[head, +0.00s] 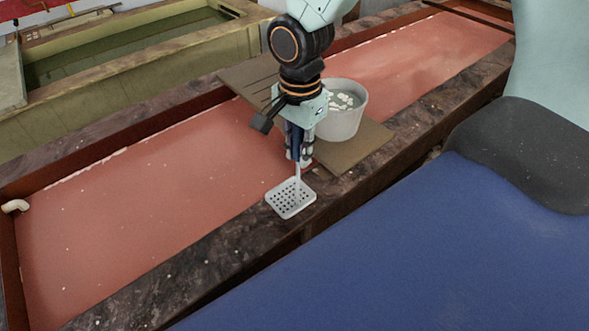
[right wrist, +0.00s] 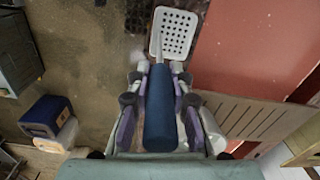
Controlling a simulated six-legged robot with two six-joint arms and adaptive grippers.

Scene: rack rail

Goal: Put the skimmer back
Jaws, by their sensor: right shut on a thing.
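The skimmer has a white, square, perforated head (head: 290,198) and a blue handle (right wrist: 160,108). My right gripper (head: 299,158) is shut on the blue handle, with its fingers on both sides of it. The handle points down and the head hangs below the fingers, in front of the dark near rim of the trough in the head view. In the right wrist view the head (right wrist: 174,33) lies beyond the fingertips, left of the red surface. I cannot tell how high it is above the rim. My left gripper is not in view.
A long trough with a pinkish-red surface (head: 150,200) runs across the head view. A brown slatted board (head: 365,150) bridges it and carries a pale bucket (head: 342,125) with white bits inside, close behind my right gripper. A yellowish tank (head: 130,75) stands behind.

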